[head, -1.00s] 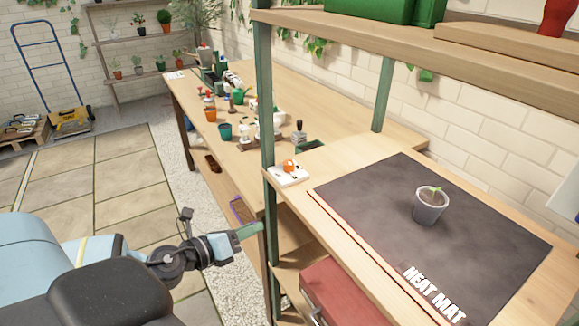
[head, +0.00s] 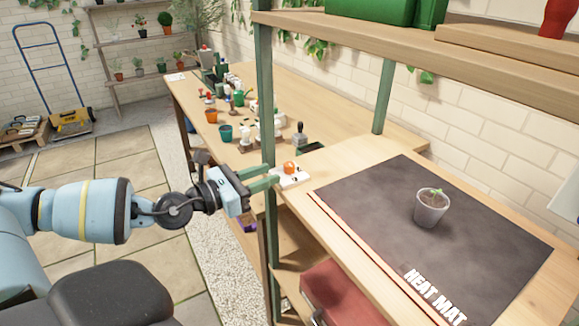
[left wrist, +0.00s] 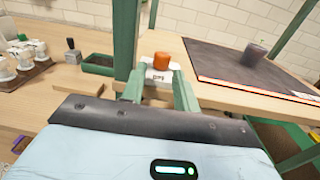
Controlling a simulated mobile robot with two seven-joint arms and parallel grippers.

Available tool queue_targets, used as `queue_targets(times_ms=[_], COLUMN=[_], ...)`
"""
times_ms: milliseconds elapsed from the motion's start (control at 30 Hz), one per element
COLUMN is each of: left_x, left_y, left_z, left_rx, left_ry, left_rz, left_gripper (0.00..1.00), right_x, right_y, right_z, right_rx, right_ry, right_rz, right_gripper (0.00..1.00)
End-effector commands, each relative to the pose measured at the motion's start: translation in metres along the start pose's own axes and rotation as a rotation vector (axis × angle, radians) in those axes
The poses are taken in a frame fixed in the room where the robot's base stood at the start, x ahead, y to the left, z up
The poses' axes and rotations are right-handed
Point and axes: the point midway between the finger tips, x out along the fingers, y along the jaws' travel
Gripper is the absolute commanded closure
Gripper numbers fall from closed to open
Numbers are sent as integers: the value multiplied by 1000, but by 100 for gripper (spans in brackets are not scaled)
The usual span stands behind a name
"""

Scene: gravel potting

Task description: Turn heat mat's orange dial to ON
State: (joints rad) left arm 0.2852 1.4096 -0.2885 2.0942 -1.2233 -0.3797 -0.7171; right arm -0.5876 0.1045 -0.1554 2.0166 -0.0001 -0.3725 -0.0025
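The orange dial (head: 289,167) sits on a small white control box (head: 294,179) at the left corner of the bench, beside the dark heat mat (head: 370,205). My left gripper (head: 272,178) is just left of the box at about its height, pointing at it. Its green fingers are apart with nothing between them. In the left wrist view the orange dial (left wrist: 162,61) shows ahead, between and beyond the two fingertips (left wrist: 158,90). The box's lettering is too small to read. My right gripper is not in view.
A green shelf post (head: 267,110) stands right by the left fingers; in the left wrist view it rises left of the dial. A grey pot with a seedling (head: 431,210) stands on the mat. A wooden shelf (head: 420,50) hangs above. Pots and tools crowd the farther bench.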

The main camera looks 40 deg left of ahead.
Motion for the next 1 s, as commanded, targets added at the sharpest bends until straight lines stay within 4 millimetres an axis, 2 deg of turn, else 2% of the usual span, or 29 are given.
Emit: queue_targets(times_ms=[233,700,1000], left_x=[16,55,67], left_y=[-3,-2,-3], left_z=[2,4,1], left_rx=[-4,-4,-3], left_ry=[-7,-8,-3], left_rz=[-9,-6,-9], left_gripper=[70,70,70], right_x=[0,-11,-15], right_y=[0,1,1], right_z=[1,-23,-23], right_rx=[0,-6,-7], right_ry=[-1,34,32], right_rz=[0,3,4], right_gripper=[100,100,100])
